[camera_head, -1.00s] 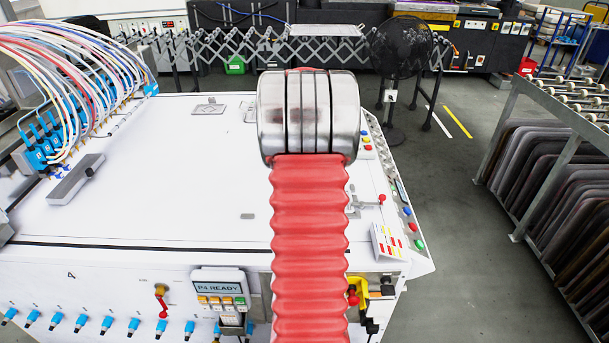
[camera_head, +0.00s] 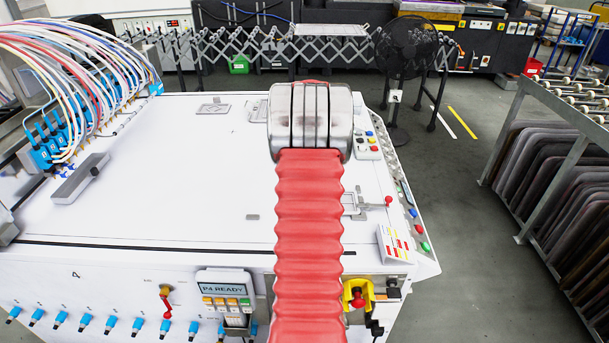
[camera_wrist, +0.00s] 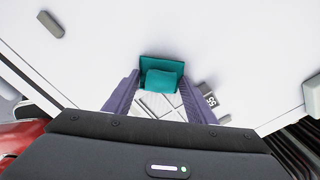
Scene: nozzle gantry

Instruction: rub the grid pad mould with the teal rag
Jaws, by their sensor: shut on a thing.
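In the wrist view, the teal rag (camera_wrist: 163,68) is held between the two purple fingers of my gripper (camera_wrist: 161,80). The gripper is shut on it. The grid pad mould (camera_wrist: 158,108) shows as a pale panel with dark crossing lines, just below the rag in the picture and between the fingers. The rag's lower edge overlaps it in the picture; I cannot tell whether they touch. In the head view, my red arm and its metal joint hide the gripper and rag.
The white machine top (camera_head: 150,180) is broad and mostly clear. Blue connectors with hoses (camera_head: 45,150) stand at left. A grey bar (camera_head: 80,178) lies near them. Buttons (camera_head: 411,213) line the right edge.

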